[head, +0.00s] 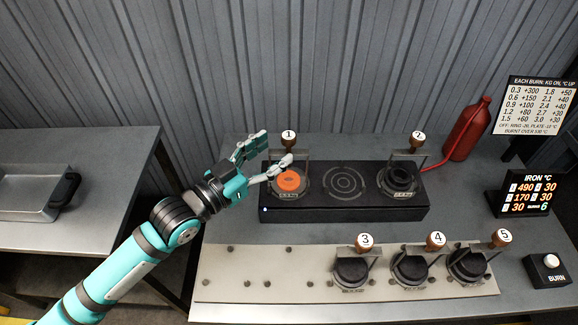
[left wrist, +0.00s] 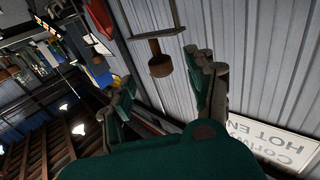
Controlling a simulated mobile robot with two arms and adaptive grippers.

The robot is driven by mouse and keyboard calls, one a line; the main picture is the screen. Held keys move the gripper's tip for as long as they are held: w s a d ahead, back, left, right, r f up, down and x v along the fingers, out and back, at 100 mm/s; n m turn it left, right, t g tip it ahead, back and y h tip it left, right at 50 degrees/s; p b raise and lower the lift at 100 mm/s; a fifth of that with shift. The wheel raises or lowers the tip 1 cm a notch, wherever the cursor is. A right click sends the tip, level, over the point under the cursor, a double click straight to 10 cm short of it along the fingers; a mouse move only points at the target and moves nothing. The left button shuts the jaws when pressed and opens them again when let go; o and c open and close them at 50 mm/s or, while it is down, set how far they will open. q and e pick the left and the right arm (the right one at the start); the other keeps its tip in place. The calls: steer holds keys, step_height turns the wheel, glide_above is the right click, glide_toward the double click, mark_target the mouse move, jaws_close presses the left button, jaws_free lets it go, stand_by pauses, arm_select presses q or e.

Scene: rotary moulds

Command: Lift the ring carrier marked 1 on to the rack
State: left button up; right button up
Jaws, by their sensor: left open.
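The ring carrier marked 1 (head: 288,134) stands at the left end of the black burner block (head: 343,212), its plate (head: 289,181) glowing orange. My left gripper (head: 271,152) is open, with its fingers just left of the carrier's handle and near its tag. In the left wrist view, a brown wooden knob (left wrist: 160,66) on a metal bar shows between the open fingers (left wrist: 165,80), seemingly apart from them. The pale studded board (head: 270,262) at the front, which looks like the rack, bears carriers 3 (head: 351,270), 4 (head: 410,268) and 5 (head: 468,264). My right gripper is not in view.
Carrier 2 (head: 400,178) stands at the block's right end; the middle ring spot (head: 343,181) is empty. A red bottle (head: 467,130) with a hose, displays (head: 519,194) and a burn button (head: 550,262) are at the right. The board's left part is free of carriers.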

mark_target(289, 142)
arm_select(q)
steer(key=shift+w+d, duration=0.15)
steer(key=p+x, duration=0.1)
steer(key=x, duration=0.1)
steer(key=p+x, duration=0.1)
steer(key=x, duration=0.1)
steer(key=shift+w+d+f, duration=0.3)
steer(key=shift+w+d, duration=0.1)
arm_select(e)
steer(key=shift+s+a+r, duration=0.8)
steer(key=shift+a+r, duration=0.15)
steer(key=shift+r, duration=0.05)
arm_select(q)
steer(key=shift+c, duration=0.4)
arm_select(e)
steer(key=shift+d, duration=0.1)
arm_select(q)
jaws_close()
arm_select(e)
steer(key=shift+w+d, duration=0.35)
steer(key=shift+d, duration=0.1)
